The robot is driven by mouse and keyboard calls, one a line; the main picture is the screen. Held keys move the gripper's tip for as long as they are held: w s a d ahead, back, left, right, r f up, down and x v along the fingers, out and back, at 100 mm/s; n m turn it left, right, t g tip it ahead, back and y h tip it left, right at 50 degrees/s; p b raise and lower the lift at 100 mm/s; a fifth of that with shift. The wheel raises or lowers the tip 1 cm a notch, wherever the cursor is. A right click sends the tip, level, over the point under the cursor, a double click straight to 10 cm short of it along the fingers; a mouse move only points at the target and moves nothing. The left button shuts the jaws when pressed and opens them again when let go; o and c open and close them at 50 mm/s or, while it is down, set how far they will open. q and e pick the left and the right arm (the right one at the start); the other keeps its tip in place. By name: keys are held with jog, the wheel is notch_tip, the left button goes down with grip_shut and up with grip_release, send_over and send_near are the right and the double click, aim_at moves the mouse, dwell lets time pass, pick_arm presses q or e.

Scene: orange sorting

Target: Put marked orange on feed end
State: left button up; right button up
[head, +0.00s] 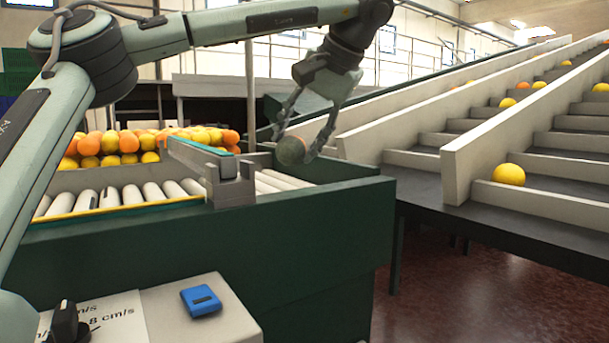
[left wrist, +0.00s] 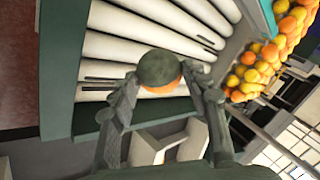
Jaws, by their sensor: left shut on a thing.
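My left gripper (head: 306,142) is shut on an orange with a dark grey-green patch (head: 291,150). It holds the orange in the air above the right end of the green roller bed (head: 280,181). In the left wrist view the held orange (left wrist: 158,72) sits between the two fingertips (left wrist: 160,88), its dark side up and an orange strip showing below. White rollers (left wrist: 150,50) lie beneath it in that view. Which end of the bed is the feed end is not labelled. My right gripper is not in view.
A low grey wall (head: 225,180) divides the roller bed. Many oranges (head: 130,145) are heaped behind the left rollers. A stepped conveyor with pale dividers (head: 480,150) rises to the right, bearing a yellow orange (head: 508,174). A blue device (head: 201,300) lies on the front box.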

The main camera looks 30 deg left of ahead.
pick_arm(q)
jog(key=w+f, duration=0.2)
jog(key=w, duration=0.1)
jog(key=w+a, duration=0.1)
jog(key=shift+w+f, duration=0.3)
jog(key=shift+f, duration=2.05)
jog(key=shift+f, duration=0.1)
jog(key=o, duration=1.3)
jog(key=v, duration=1.2)
